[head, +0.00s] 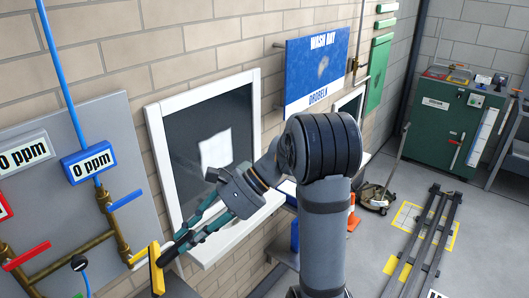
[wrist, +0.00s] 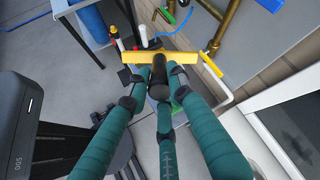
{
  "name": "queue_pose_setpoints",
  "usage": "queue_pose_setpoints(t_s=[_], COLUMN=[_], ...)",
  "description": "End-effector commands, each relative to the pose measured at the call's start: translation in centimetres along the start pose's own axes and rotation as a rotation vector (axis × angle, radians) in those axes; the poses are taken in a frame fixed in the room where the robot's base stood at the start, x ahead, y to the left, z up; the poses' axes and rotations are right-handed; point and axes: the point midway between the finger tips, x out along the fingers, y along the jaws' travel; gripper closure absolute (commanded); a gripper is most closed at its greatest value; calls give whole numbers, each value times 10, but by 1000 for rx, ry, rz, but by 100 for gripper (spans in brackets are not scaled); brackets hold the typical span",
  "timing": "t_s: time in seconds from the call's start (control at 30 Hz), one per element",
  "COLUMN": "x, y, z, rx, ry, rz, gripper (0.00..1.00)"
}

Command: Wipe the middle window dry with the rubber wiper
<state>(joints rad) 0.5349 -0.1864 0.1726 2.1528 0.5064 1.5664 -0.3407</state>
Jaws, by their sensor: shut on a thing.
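My gripper (head: 172,252) is in front of the wall, at the lower left of a white-framed window (head: 187,158). Its teal fingers are shut on the black handle (wrist: 158,72) of the rubber wiper. The wiper's yellow head (head: 156,268) points down and left in the head view, clear of the glass. In the wrist view the yellow head (wrist: 172,57) lies crosswise beyond my gripper (wrist: 160,88). The window's dark pane carries a pale rectangular patch (head: 215,150); I cannot tell if it is a reflection. The window's edge (wrist: 292,95) shows at right in the wrist view.
Brass pipes (head: 112,222) with coloured valve handles and a blue ppm meter (head: 88,161) stand left of the window. A blue sign (head: 316,70) hangs right of it, with another window (head: 350,103) partly hidden behind my arm. Floor rails (head: 425,245) lie at the right.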

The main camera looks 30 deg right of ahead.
Motion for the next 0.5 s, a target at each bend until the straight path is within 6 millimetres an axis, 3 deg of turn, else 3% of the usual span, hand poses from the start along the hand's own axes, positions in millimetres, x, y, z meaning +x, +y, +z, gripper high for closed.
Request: queue_pose_setpoints(t_s=[0.1,0.2,0.33,0.5], x=[-37,-77,-136,-202], y=[-46,-72,-89,-87], z=[-39,-73,-117,-158], rx=[128,200,265,309], ry=[-12,11,78,176], rz=[-285,-510,-771,-1013], gripper=[100,100,100,100])
